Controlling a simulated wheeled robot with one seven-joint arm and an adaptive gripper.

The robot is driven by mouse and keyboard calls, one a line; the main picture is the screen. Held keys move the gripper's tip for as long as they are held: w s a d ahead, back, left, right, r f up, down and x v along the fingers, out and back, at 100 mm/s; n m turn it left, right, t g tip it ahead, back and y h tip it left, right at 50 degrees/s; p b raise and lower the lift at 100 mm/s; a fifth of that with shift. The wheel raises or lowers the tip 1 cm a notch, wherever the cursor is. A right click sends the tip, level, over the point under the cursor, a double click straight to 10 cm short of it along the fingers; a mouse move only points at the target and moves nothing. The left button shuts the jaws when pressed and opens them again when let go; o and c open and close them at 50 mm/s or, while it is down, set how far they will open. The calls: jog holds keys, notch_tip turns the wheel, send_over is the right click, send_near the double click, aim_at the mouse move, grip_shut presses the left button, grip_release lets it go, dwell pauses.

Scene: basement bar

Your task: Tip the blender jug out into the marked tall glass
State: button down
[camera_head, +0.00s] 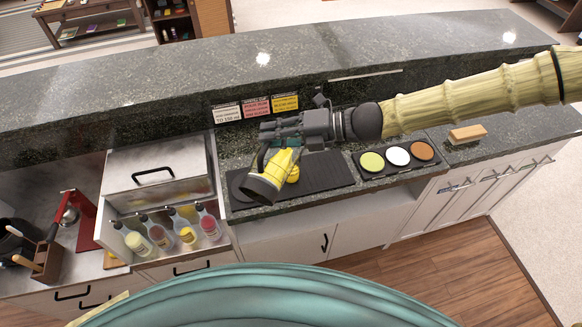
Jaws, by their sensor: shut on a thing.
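My gripper (270,145), dark grey, reaches in from the right over the counter. It is shut on the blender jug (277,175). The jug is tilted, with its wide dark end towards the lower left and yellow contents showing in its side. A small yellow thing (293,174) shows just right of the jug, partly hidden by it; I cannot tell if it is the marked tall glass or what is in it. No tall glass shows clearly. I cannot make out whether anything is flowing from the jug.
A dark ribbed mat (330,172) lies under the jug. Right of it is a tray (382,172) with green, white and orange rounds, then a brush (467,134). Several bottles (160,236) stand in a rail at left, before a steel lidded box (155,178). Signs (256,107) stand behind.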

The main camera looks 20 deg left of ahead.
jog(key=shift+w+d+r+m+g, duration=0.15)
jog(key=shift+w+r+m, duration=0.2)
jog(key=shift+w, duration=0.2)
jog(key=shift+w+r+m+g, duration=0.15)
jog(key=shift+w+r+m, duration=0.2)
jog(key=shift+w, duration=0.2)
dwell(4.5)
jog(key=shift+f, duration=0.1)
